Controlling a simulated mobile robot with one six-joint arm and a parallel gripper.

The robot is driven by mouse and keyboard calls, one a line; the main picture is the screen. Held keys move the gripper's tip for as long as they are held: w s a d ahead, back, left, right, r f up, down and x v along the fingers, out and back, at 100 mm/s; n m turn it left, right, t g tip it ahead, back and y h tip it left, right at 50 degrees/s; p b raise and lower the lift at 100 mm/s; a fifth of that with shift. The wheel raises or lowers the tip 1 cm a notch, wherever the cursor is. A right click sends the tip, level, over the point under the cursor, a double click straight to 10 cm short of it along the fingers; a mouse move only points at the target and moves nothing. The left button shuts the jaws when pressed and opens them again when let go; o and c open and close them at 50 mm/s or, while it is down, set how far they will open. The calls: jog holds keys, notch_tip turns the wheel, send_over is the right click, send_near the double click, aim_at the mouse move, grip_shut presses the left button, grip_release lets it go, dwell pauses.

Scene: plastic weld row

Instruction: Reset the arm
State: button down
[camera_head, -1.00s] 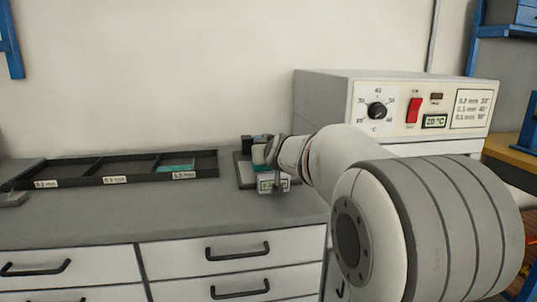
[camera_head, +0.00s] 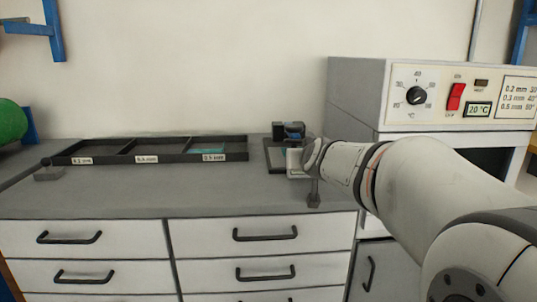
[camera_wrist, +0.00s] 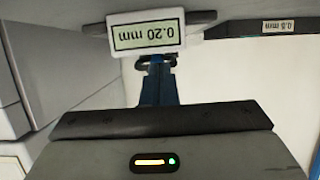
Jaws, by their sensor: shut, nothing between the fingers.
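My arm reaches in from the lower right in the head view, and its wrist hangs over the right end of the grey counter. I cannot tell whether the fingers touch the gauge.
A black tray (camera_head: 112,159) with three labelled compartments stands left on the counter (camera_head: 150,202); a teal sheet (camera_head: 207,150) lies in its right compartment. An oven (camera_head: 352,97) with a dial, red switch and 20 °C display stands right. The counter's front is clear.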

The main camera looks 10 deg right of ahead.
jog(key=s+a+r+g+p, duration=0.1)
jog(key=s+r+g+p, duration=0.2)
jog(key=s+p, duration=0.7)
jog(key=s+a+r+g+p, duration=0.2)
jog(key=s+r+g+p, duration=0.2)
jog(key=s+r+p, duration=0.3)
jog(key=s+a+r+n+g+y+p, duration=0.1)
jog(key=s+r+g+p, duration=0.3)
jog(key=s+p, duration=0.9)
jog(key=a+p, duration=0.1)
jog(key=p, duration=0.3)
jog(key=shift+s+r+p, duration=0.35)
jog(key=shift+r, duration=0.05)
jog(key=shift+a, duration=0.1)
